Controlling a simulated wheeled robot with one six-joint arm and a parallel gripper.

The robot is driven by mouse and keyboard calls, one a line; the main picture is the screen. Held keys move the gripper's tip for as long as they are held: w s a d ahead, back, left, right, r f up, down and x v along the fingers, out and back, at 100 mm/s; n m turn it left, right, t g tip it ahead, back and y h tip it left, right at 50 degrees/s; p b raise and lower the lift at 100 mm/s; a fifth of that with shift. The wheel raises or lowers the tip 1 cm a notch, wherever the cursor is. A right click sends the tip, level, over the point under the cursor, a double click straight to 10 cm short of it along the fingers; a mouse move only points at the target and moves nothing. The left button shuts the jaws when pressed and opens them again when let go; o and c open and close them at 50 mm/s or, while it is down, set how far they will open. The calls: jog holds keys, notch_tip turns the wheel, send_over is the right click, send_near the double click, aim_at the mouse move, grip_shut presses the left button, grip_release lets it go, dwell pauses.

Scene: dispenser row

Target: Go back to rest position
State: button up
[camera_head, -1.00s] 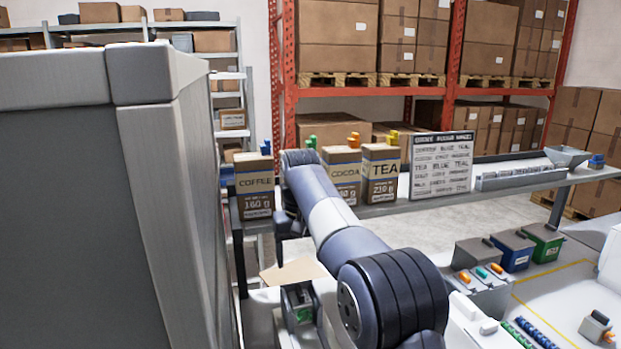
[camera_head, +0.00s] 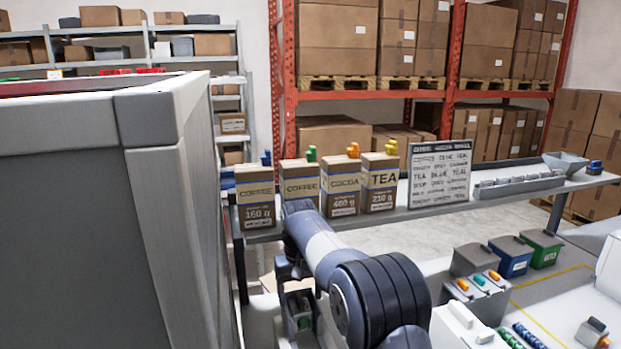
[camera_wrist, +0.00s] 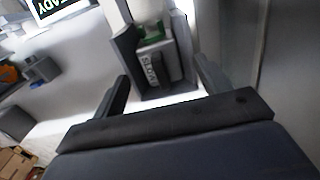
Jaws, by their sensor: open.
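My gripper (camera_wrist: 162,84) is open and empty in the wrist view, its two dark fingers spread apart. Beyond the fingers is a dark grey open-fronted holder (camera_wrist: 124,50) with a labelled grey block with green on it (camera_wrist: 152,68) inside. In the head view my bent arm hides part of the shelf and counter. My gripper (camera_head: 288,272) points down there, just above a dark holder (camera_head: 299,325); its fingertips are hard to make out.
A large grey bin (camera_head: 85,200) fills the left side. Coffee (camera_head: 256,195), cocoa (camera_head: 341,187) and tea (camera_head: 381,183) bags stand on the shelf by an order board (camera_head: 439,175). Blue (camera_head: 511,262) and green (camera_head: 541,249) boxes stand on the right counter.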

jog(key=shift+r+p, duration=0.55)
jog(key=shift+r, duration=1)
jog(key=shift+d+r, duration=0.1)
